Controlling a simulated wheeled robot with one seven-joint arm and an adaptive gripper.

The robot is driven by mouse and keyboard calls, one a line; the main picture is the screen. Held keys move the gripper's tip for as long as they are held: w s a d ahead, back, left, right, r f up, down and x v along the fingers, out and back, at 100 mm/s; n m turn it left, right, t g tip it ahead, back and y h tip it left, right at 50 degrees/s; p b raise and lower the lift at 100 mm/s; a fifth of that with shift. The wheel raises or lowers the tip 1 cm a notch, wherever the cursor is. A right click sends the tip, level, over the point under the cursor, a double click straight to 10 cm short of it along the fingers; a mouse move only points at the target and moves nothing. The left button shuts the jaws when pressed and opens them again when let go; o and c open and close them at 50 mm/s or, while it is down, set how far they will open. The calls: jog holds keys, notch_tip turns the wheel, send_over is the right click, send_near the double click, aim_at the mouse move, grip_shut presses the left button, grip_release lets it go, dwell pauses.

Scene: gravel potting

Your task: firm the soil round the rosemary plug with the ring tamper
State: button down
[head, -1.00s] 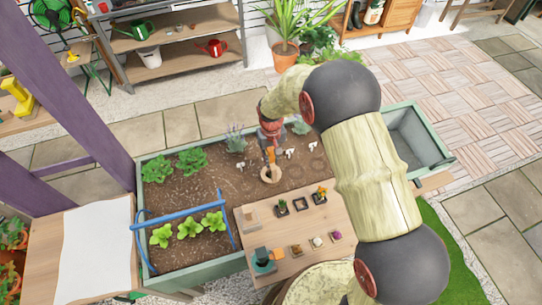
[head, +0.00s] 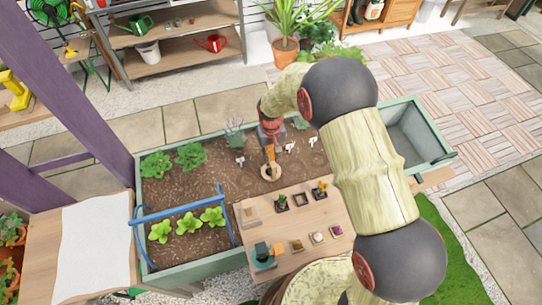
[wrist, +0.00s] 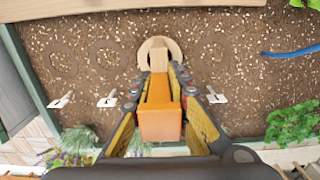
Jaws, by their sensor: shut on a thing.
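My gripper (head: 270,145) is shut on the orange handle of the ring tamper (wrist: 160,118). The tamper's pale wooden ring (wrist: 153,46) is at the far end of the handle, flat over the soil (wrist: 235,75). In the head view the ring (head: 271,173) is at the bed's front edge side, near the wooden board. I cannot tell whether it presses on the soil or hovers just above it. The rosemary plug is not clearly seen; the handle and ring hide most of what is inside the ring.
Round marks (wrist: 108,58) show in the soil on both sides of the ring. White labels (wrist: 108,102) stand behind them. A board (head: 292,240) with small potted plugs lies in front. A blue hoop (head: 180,212) and leafy plants (head: 190,156) are at left.

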jog(key=shift+f, duration=0.65)
dwell(1.3)
jog(key=shift+r, duration=0.1)
